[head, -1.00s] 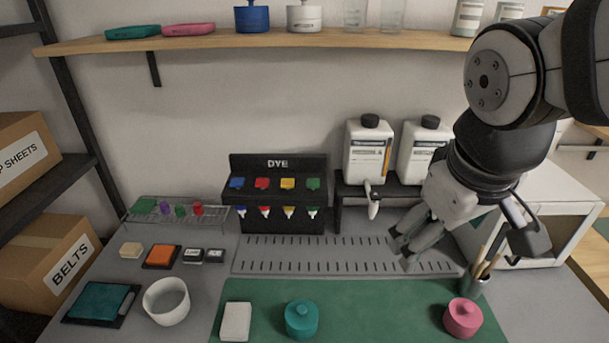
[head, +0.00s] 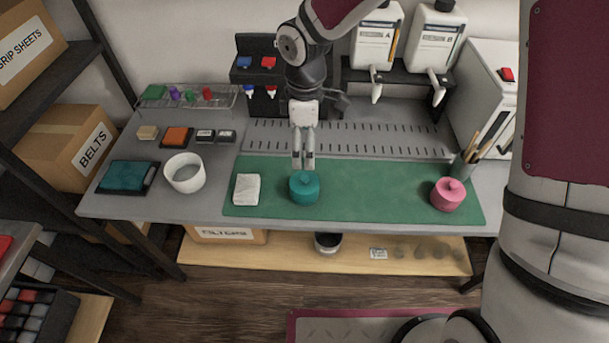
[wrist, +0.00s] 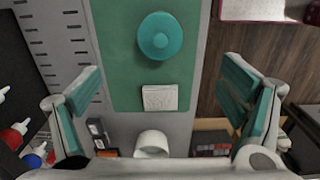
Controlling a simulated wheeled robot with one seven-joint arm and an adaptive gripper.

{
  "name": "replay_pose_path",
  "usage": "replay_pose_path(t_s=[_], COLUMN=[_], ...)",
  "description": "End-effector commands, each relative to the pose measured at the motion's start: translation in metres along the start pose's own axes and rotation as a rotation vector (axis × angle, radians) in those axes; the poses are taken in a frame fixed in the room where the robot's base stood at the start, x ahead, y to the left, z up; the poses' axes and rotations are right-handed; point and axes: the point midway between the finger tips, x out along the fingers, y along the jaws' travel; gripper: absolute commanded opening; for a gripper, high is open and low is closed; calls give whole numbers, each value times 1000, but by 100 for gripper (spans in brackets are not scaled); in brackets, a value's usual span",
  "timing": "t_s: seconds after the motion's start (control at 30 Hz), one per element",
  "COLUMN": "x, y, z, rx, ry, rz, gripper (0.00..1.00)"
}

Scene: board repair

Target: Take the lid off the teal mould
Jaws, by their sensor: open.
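The teal mould (head: 304,188) stands upright on the green mat (head: 380,182), with its knobbed lid on top. In the wrist view the round teal lid (wrist: 160,36) shows from above, with its knob in the middle. My gripper (head: 303,165) points down just above and behind the mould in the head view. Its two fingers are apart with nothing between them; in the wrist view the fingers (wrist: 160,100) frame the mat. Whether the fingertips touch the knob cannot be told from the head view, but the wrist view shows them clear of it.
A white block (head: 246,189) lies left of the mould, and a white bowl (head: 185,172) farther left. The dye rack (head: 262,85) is behind my arm. The mat between the moulds is clear.

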Motion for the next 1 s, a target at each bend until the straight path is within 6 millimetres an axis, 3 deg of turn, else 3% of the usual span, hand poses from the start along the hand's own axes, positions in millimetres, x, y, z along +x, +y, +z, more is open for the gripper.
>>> replay_pose_path(t_s=[0.17,0.5,0.77,1.0], x=[17,77,95,128], y=[0,-1,0,0], z=[-5,-5,-4,-2], rx=[-21,-19,-17,-17], ry=[6,6,6,5], rz=[-9,-10,-8,-10], gripper=[90,90,90,90])
